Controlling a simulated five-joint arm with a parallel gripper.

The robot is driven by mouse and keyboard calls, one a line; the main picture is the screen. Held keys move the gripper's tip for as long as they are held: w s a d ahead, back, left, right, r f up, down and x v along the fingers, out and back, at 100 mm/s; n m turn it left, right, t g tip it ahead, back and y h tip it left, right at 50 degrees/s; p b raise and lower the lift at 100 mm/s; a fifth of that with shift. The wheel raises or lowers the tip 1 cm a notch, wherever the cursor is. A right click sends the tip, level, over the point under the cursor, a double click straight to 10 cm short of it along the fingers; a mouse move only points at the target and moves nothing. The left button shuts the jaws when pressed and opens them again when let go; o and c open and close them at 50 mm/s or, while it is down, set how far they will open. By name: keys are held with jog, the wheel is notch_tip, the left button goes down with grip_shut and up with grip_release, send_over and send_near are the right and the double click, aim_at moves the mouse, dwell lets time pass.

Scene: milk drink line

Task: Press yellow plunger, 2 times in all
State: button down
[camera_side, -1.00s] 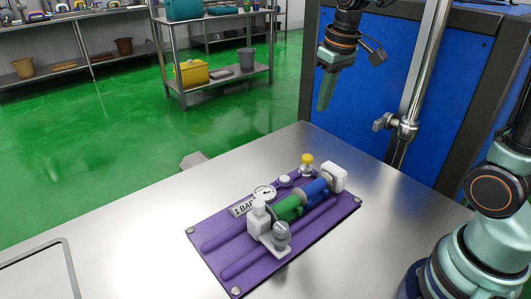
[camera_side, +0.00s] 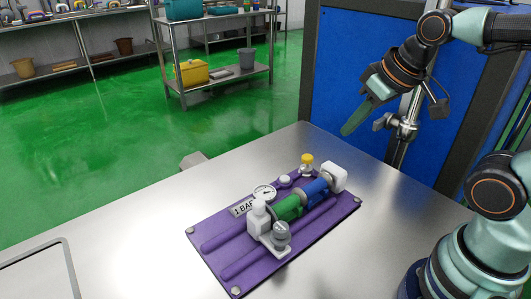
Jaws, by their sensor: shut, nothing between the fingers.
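The yellow plunger (camera_side: 307,159) is a small yellow cap standing upright near the far edge of a purple board (camera_side: 213,258). It sits on a pale, metallic-looking base. My gripper (camera_side: 348,130) is above and to the right of the plunger in the picture, clear of it and touching nothing. Its green fingers are shut and empty, and they point down and to the left. The plunger is in full view.
The board carries a green and blue cylinder (camera_side: 288,207), a round gauge (camera_side: 264,192), a white knob (camera_side: 285,181) and a grey knob (camera_side: 281,231). A metal post with a clamp (camera_side: 403,125) stands behind my gripper. The steel table (camera_side: 130,235) is clear left of the board.

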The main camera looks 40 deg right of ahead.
jog(key=shift+w+r, duration=0.1)
jog(key=g, duration=0.6)
send_over(308, 156)
jog(key=shift+f, duration=1.95)
notch_tip(308, 156, down, 14)
